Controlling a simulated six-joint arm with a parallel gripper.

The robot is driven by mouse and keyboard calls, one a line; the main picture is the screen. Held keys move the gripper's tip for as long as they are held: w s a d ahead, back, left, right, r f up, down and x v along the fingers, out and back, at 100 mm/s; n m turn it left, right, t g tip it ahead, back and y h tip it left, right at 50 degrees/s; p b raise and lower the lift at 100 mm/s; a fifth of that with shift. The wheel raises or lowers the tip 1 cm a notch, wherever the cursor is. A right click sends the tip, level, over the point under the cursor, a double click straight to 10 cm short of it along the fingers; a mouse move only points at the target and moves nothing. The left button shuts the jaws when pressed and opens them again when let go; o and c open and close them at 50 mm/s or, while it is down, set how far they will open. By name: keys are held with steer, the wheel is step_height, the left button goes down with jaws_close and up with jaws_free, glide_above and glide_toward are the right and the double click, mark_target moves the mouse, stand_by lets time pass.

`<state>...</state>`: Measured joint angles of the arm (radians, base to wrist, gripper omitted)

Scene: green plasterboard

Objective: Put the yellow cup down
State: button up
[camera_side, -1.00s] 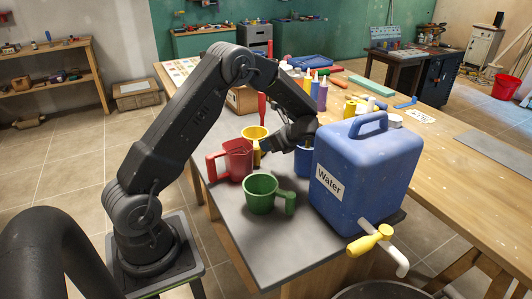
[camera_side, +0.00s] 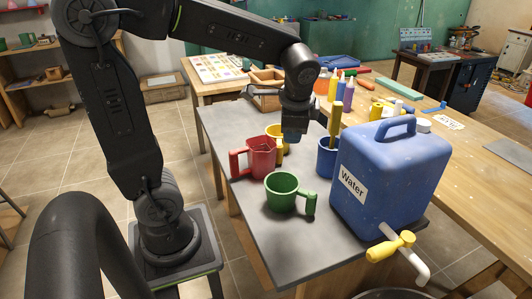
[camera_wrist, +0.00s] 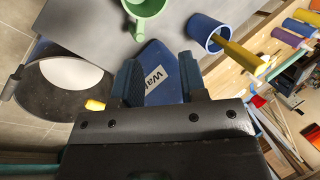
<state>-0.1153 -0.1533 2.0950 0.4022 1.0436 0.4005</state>
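The yellow cup (camera_side: 273,131) stands upright on the grey tabletop, partly hidden behind the red cup (camera_side: 261,152). Its handle faces the viewer's right. My gripper (camera_side: 293,137) points down just right of the yellow cup and appears apart from it. In the wrist view my gripper's two blue-grey fingers (camera_wrist: 160,78) are spread with nothing held between them. The yellow cup does not show in the wrist view.
A green cup (camera_side: 283,192) stands in front. A blue cup (camera_side: 327,158) holding a yellow-handled brush stands to the right, beside the large blue water jug (camera_side: 392,180). Paint bottles (camera_side: 340,88) stand behind. The grey tabletop (camera_side: 225,125) is clear at the left.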

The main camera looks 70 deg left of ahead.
steer(key=s+d+r+n+t+h, duration=0.1)
steer(key=s+d+n+t+h, duration=0.2)
steer(key=s+d, duration=0.6)
steer(key=shift+s+d+r+n+t+h, duration=0.4)
steer(key=shift+s+n+h, duration=0.3)
steer(key=shift+n, duration=0.5)
steer(key=shift+c, duration=0.3)
stand_by(0.8)
